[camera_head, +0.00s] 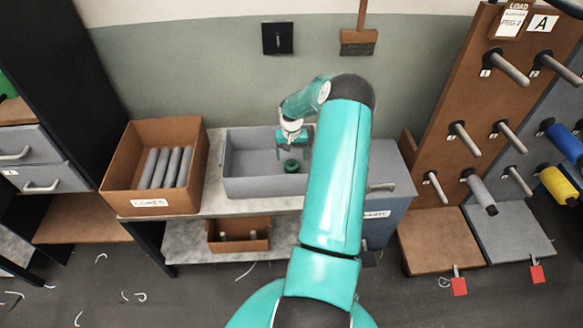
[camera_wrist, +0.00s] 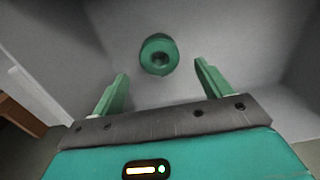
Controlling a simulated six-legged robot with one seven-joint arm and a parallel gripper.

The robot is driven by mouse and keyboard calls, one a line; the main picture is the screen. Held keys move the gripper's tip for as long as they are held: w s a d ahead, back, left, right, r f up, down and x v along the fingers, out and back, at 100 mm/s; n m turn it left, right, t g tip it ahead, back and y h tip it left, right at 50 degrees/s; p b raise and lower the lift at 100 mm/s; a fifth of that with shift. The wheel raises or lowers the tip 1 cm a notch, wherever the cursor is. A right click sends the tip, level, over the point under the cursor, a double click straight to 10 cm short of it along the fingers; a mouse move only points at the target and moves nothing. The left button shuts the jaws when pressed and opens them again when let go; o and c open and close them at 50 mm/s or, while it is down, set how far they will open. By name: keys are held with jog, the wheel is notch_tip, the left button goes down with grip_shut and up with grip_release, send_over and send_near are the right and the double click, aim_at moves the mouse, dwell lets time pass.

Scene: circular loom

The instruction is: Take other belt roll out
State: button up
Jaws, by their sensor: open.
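A small green belt roll (camera_head: 291,166) with a dark centre hole lies on the floor of the grey bin (camera_head: 240,187) on the bench. In the wrist view the roll (camera_wrist: 159,54) shows beyond the fingertips, near the middle. My gripper (camera_head: 291,146) is above the bin, over the roll. Its two green fingers (camera_wrist: 160,70) are apart with nothing between them, and the roll appears clear of both. Part of the bin's right side is hidden behind my arm.
A brown box (camera_head: 119,177) of grey tubes stands left of the bin. A smaller brown box (camera_head: 211,238) sits on the lower shelf. A brown peg board (camera_head: 450,95) stands at the right, with blue and yellow rolls beyond it. White scraps lie on the floor.

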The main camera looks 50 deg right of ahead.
aim_at(292, 164)
notch_tip(292, 164, down, 6)
jog(key=shift+s, duration=0.1)
jog(key=c, duration=1.1)
jog(key=shift+r, duration=0.1)
